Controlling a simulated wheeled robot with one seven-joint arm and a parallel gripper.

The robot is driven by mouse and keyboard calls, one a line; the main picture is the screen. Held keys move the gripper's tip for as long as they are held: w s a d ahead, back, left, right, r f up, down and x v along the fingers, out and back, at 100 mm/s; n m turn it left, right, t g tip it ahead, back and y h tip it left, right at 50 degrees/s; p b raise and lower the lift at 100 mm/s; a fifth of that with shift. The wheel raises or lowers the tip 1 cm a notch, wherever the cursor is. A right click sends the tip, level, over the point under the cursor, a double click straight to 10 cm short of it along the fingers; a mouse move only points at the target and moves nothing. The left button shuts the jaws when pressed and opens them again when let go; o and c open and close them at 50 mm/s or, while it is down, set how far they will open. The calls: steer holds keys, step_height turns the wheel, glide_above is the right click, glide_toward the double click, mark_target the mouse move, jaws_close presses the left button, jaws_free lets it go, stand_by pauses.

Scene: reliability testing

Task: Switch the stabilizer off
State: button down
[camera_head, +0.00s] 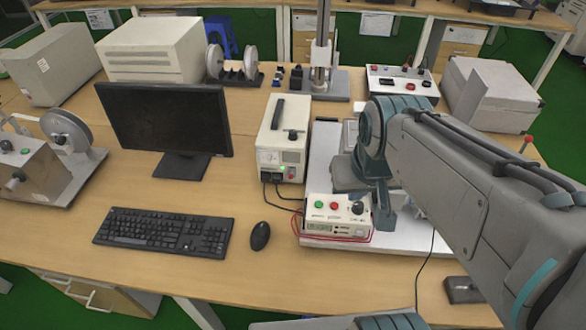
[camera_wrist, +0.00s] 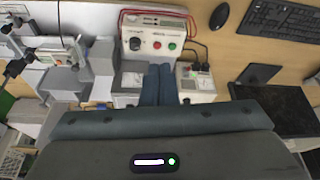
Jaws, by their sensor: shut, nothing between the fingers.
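The stabilizer appears to be the white box (camera_head: 283,122) with a black top handle, standing right of the monitor. Its front has a dark display, a black knob or socket and a lit green light. In the wrist view its front and top (camera_wrist: 197,85) show just right of my fingers, partly cut off by my gripper body. My gripper (camera_wrist: 159,67) is shut and empty, its two blue fingers side by side. In the head view my arm reaches in from the right and largely hides the gripper.
A small control box (camera_head: 338,214) with red and green buttons and a black knob stands in front of the stabilizer. A monitor (camera_head: 165,115), keyboard (camera_head: 163,232) and mouse (camera_head: 260,236) lie left. Cables run beside the stabilizer. Bare table shows at the front.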

mark_target(292, 175)
steer(key=w+a+f+m+y+b, duration=0.1)
steer(key=w+f+b, duration=0.3)
steer(key=w, duration=0.9)
steer(key=w+a+f+y+b, duration=0.2)
steer(key=w+f+y+b, duration=0.1)
steer(key=w+f, duration=0.8)
steer(key=shift+w+m+g+b, duration=0.35)
steer(key=shift+w+b, duration=0.4)
steer(key=shift+w, duration=0.95)
steer(key=shift+f, duration=0.1)
steer(key=p+x, duration=0.1)
steer(key=x, duration=1.3)
steer(key=shift+a+p, duration=0.15)
steer(key=shift+p, duration=0.15)
